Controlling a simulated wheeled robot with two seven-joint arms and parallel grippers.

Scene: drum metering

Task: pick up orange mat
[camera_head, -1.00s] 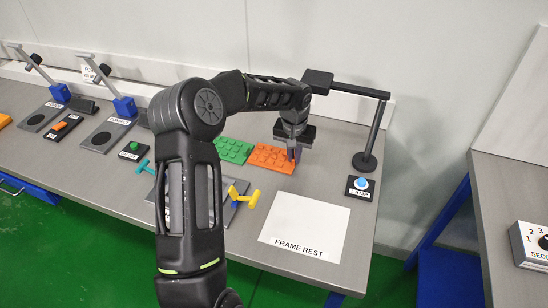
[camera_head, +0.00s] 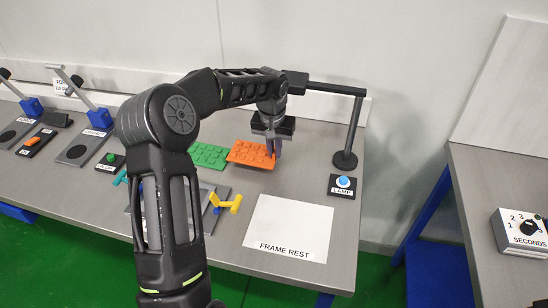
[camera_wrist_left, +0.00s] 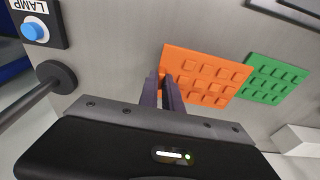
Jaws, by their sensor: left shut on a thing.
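The orange mat (camera_head: 248,154) is a flat, studded rectangle at the back of the grey table. My left gripper (camera_head: 274,150) is shut on its right edge and reaches down from above. The mat looks slightly raised off the table. In the left wrist view the fingers (camera_wrist_left: 168,90) pinch the near left edge of the orange mat (camera_wrist_left: 208,78), and the rest of it sticks out beyond them. My right gripper is not in view.
A green studded mat (camera_head: 208,155) lies just left of the orange one. A lamp post (camera_head: 353,130) and a blue lamp button (camera_head: 342,182) stand to the right. The white frame rest sheet (camera_head: 288,228) is clear in front. A yellow handle (camera_head: 228,203) lies nearer.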

